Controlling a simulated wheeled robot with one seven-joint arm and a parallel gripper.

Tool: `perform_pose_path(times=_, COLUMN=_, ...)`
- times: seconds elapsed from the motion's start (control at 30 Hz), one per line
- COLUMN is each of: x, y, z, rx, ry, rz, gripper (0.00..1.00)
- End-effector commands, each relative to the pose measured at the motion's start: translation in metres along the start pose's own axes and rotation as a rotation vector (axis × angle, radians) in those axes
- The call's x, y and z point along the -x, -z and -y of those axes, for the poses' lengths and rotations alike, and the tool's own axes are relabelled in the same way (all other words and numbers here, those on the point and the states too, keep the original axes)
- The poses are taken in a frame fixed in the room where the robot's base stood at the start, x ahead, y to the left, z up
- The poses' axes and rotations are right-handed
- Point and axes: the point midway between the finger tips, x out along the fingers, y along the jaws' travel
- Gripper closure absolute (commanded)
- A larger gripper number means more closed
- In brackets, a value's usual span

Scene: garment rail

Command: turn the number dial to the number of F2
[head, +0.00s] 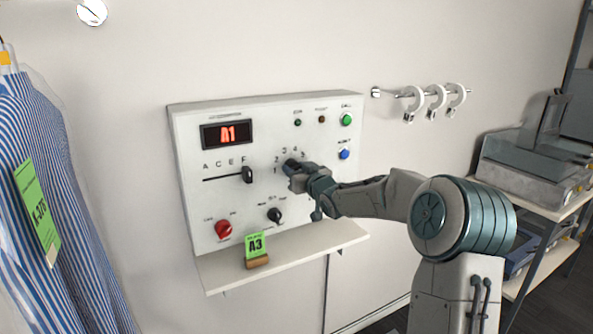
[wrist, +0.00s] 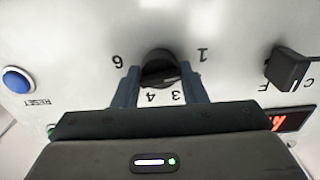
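The number dial (wrist: 160,70) is a round black knob on the white control panel (head: 188,125). In the wrist view, upside down, the numbers 6, 1, 3 and 4 show around it. A pale mark on the knob lies toward the right finger, between 1 and 3; the 2 is hidden there. My gripper (wrist: 163,92) has one finger on each side of the knob, very close to it. Whether the fingers press on it is unclear. In the head view my gripper (head: 290,170) covers most of the dial. The red display (head: 227,134) reads A1.
A letter slider (head: 247,174) is left of the dial. A red knob (head: 223,229), a black selector (head: 274,215), and green (head: 347,120) and blue (head: 344,154) buttons surround it. A card reading A3 (head: 256,247) stands on the ledge (head: 320,243). A striped shirt (head: 70,200) hangs at left.

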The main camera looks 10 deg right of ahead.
Motion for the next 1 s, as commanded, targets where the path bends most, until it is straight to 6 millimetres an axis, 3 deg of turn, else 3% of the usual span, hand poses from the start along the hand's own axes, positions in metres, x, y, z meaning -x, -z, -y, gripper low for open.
perform_pose_path(times=0.37, x=0.0003, y=0.0011, z=-0.0005, rx=-0.077, ry=-0.001, rz=0.001, gripper=0.84)
perform_pose_path(times=1.0, x=0.0004, y=0.0008, z=-0.0010, rx=-0.546, ry=-0.002, rz=0.001, gripper=0.84)
